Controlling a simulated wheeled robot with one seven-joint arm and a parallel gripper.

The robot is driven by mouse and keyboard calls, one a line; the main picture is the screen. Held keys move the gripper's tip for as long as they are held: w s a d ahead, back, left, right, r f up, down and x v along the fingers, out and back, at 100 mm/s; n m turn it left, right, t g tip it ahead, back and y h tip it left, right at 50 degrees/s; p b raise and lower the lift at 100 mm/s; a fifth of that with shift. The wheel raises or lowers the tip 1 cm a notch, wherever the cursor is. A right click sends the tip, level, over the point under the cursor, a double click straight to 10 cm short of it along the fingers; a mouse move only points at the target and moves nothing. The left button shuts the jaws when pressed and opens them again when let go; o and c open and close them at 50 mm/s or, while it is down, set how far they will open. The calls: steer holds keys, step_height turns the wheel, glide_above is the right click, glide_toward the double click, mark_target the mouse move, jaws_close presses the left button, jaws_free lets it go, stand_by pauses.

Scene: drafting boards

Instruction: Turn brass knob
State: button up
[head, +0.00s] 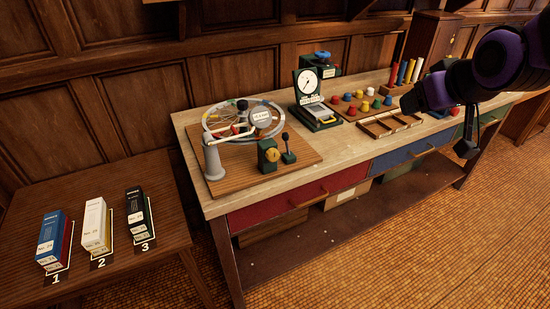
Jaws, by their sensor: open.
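A round brass knob (270,154) sits on the front of a small dark green block (267,161). The block stands near the front edge of a wooden board (305,152) at the left end of the workbench. My gripper (467,147) hangs at the right of the head view, in front of the bench and far to the right of the knob. It is open and touches nothing that I can see. Its fingers are small and dark here, and its grasp area is hard to make out.
A dial gauge (307,82) and coloured pegs (362,104) stand farther right. A side table (100,180) holds three numbered boxes. Floor (400,240) in front is clear.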

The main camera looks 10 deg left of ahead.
steer(key=w+a+f+n+t+y, duration=0.2)
steer(key=w+a+f, duration=0.5)
steer(key=a, duration=0.1)
steer(key=n+t+y, duration=0.4)
steer(key=y, duration=0.2)
glide_toward(274, 157)
steer(key=x, duration=0.9)
steer(key=shift+w+a, duration=0.15)
steer(key=shift+w, duration=0.1)
steer(key=c, duration=0.9)
